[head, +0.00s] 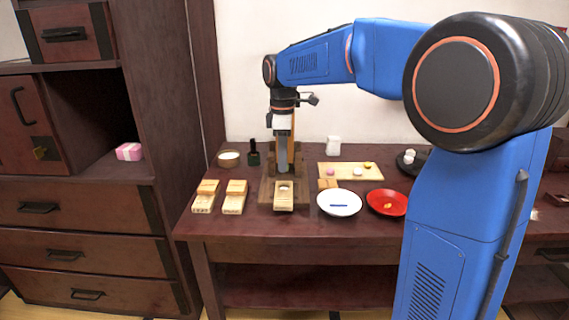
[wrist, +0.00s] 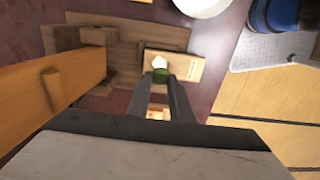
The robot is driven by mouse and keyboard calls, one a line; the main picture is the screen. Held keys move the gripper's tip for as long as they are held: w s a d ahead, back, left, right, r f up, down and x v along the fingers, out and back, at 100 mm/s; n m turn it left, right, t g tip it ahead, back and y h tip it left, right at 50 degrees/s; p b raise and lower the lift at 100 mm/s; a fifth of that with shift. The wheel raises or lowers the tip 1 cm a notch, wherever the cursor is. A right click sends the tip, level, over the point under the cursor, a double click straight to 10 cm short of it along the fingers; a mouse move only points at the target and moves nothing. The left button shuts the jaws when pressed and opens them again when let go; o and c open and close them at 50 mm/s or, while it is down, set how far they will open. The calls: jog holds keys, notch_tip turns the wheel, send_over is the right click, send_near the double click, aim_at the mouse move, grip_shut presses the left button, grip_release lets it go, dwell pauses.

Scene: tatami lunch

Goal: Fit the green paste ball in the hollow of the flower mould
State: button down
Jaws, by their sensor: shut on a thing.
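My gripper (head: 284,172) points down over the wooden stand in the head view. In the wrist view my gripper (wrist: 161,82) is shut on the green paste ball (wrist: 160,76), which sits between the fingertips. A pale wooden mould (head: 284,203) lies at the front of the stand, just below the gripper; it also shows in the wrist view (wrist: 188,68). The ball is not clear in the head view.
Two more wooden moulds (head: 205,198) (head: 234,198) lie to the left. A white plate (head: 339,209) and a red plate (head: 386,209) lie to the right. A board (head: 346,178) with small sweets, a bowl (head: 228,164) and a dark bottle (head: 253,157) stand behind.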

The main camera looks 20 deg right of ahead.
jog(key=shift+w+f, duration=0.1)
jog(key=shift+f, duration=2.25)
jog(key=shift+f, duration=0.55)
jog(key=c, duration=1.5)
grip_release()
